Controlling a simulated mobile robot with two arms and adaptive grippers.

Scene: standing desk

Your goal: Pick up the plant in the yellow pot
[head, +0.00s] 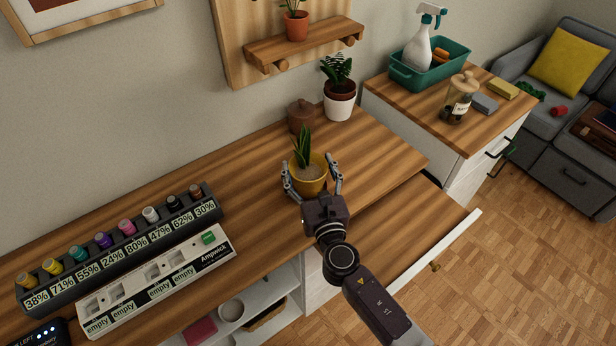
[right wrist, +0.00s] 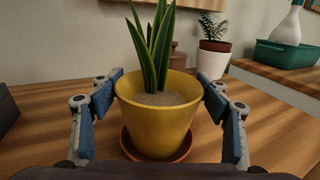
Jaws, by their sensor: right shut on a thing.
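The plant (head: 303,146) has upright green leaves with yellow edges and stands in a yellow pot (head: 308,183) on the wooden desk. My right gripper (head: 312,178) is shut on the yellow pot, one finger on each side. In the right wrist view the yellow pot (right wrist: 156,118) is upright between the blue finger pads, with the plant (right wrist: 152,45) rising from pale soil. A terracotta saucer (right wrist: 128,148) shows under the pot; I cannot tell whether the pot touches it. My left gripper is not in view.
A brown lidded jar (head: 301,116) and a plant in a white pot (head: 340,104) stand behind the yellow pot. An open drawer (head: 425,235) is at the right.

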